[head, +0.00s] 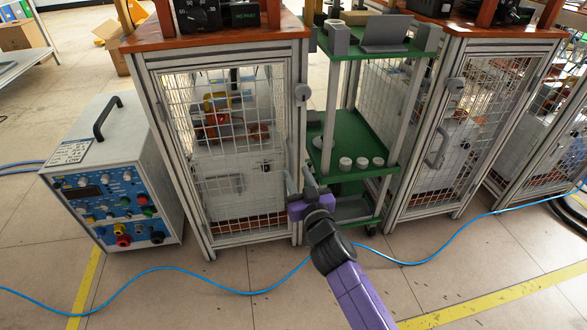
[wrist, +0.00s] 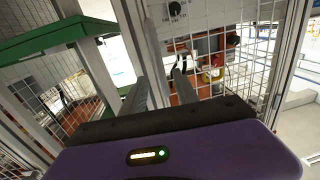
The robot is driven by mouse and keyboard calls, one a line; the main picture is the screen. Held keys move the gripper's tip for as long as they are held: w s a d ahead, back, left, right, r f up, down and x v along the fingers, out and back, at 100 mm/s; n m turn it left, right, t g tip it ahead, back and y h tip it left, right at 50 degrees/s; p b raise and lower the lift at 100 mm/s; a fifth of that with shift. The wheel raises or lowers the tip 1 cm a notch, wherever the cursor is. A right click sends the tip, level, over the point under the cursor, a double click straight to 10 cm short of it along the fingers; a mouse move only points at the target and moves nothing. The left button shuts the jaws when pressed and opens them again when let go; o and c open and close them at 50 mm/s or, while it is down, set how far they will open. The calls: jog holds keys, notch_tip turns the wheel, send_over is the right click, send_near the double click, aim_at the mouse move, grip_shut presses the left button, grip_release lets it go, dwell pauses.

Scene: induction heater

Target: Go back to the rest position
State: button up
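My gripper (head: 298,177) is purple and black with grey fingers. In the head view it is raised in front of the gap between the left wire-mesh cabinet (head: 228,160) and the green shelf trolley (head: 358,140). In the wrist view the gripper (wrist: 160,80) also shows apart fingers, pointing toward a cabinet's mesh and frame. I cannot tell from these views whether the fingertips touch the cabinet.
A blue-white power unit (head: 115,190) stands on the floor at left. Another mesh cabinet (head: 465,130) stands right of the trolley. White round pieces (head: 362,162) sit on the trolley's middle shelf. A blue cable (head: 215,287) crosses the floor, which is otherwise mostly clear in front.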

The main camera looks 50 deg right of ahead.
jog(key=shift+v, duration=0.9)
jog(key=s+a+r+n+t+y, duration=0.25)
jog(key=s+a+n+y, duration=0.25)
jog(key=s+a, duration=1)
jog(key=s+a+g+y, duration=0.2)
jog(key=s+a, duration=0.2)
jog(key=s, duration=0.7)
jog(key=s+a+g+y, duration=0.2)
jog(key=s+a, duration=0.3)
jog(key=s, duration=0.5)
notch_tip(320, 180, up, 37)
jog(key=p, duration=3.6)
jog(key=shift+d+n, duration=0.25)
jog(key=shift+n, duration=0.15)
